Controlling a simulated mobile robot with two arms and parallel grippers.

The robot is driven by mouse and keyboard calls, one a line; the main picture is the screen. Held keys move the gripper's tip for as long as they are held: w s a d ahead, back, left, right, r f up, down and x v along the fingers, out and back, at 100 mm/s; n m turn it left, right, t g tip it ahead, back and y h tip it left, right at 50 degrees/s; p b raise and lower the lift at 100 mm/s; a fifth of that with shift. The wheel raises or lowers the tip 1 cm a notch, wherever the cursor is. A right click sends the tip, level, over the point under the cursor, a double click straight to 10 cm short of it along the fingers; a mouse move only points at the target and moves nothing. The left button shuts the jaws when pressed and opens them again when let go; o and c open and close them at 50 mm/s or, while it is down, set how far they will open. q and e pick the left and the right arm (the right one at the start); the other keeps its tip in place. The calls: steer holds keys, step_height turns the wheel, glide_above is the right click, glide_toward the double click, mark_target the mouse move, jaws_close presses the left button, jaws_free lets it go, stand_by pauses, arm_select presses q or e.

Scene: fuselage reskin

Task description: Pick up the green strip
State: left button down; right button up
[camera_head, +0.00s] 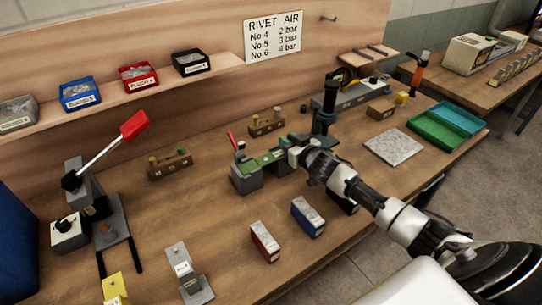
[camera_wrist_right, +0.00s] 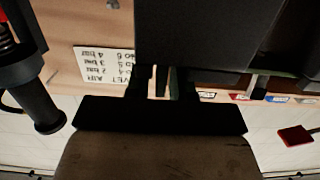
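The green strip (camera_head: 264,160) lies flat on a small grey clamp fixture (camera_head: 246,180) in the middle of the bench in the head view. My right gripper (camera_head: 288,153) reaches in from the right at the strip's right end and hides part of it. In the right wrist view my right gripper's dark fingers (camera_wrist_right: 162,82) stand apart with light gaps between them. A thin greenish edge (camera_wrist_right: 173,82) shows between the fingers; whether they touch it I cannot tell. My left gripper is not in view.
A red lever (camera_head: 232,141) rises from the fixture. A black upright tool (camera_head: 324,110) stands just behind my gripper. Red (camera_head: 265,242) and blue (camera_head: 308,217) boxes stand in front. A grey plate (camera_head: 394,146) and green tray (camera_head: 446,126) lie to the right.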

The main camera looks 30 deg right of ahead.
jaws_close()
steer(key=shift+r, duration=0.55)
step_height(320, 180, up, 3)
steer(key=shift+f+b, duration=0.1)
steer(key=shift+b, duration=0.2)
steer(key=s+d+r+b, duration=0.2)
steer(key=s+d+r, duration=0.5)
steer(key=d, duration=0.1)
steer(key=shift+s+d, duration=0.35)
steer(key=shift+s, duration=0.05)
